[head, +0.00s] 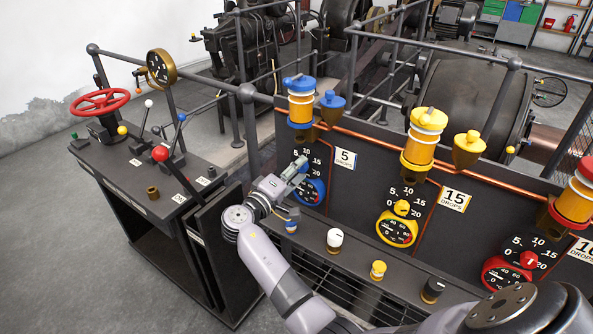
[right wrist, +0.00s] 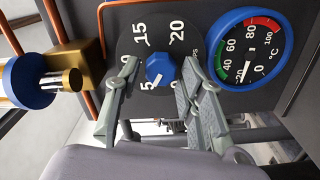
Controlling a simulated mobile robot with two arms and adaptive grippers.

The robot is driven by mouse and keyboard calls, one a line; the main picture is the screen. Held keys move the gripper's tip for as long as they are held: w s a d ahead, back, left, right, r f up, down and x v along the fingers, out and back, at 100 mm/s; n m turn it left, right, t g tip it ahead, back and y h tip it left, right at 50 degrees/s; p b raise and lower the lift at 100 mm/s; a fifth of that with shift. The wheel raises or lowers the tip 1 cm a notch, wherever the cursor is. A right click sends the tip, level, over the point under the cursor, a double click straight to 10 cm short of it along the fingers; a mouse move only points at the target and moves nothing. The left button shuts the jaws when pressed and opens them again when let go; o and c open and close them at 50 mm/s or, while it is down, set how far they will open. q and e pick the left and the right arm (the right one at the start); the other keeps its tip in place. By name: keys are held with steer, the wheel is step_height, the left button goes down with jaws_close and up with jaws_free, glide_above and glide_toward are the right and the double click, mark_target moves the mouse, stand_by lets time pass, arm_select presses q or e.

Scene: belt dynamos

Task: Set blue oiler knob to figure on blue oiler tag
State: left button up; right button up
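The blue oiler (head: 300,105) stands on the dark panel with its tag (head: 345,159) beside it, reading 5 DROPS. Its blue knob (right wrist: 160,69) sits on a black dial plate (right wrist: 150,20) with figures 5, 15 and 20 readable in the right wrist view. A small white mark at the knob's edge appears to lie near the 5. My left gripper is not in view.
A blue-rimmed temperature gauge (right wrist: 252,48) sits close beside the knob. The yellow dial (head: 402,208) and red dial (head: 528,260) are further right. A ledge below carries a white knob (head: 335,238) and other small knobs. A lever console (head: 150,185) stands left.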

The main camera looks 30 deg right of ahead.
steer(key=shift+o, duration=0.7)
steer(key=shift+s, duration=0.1)
steer(key=v, duration=0.7)
steer(key=shift+a, duration=0.25)
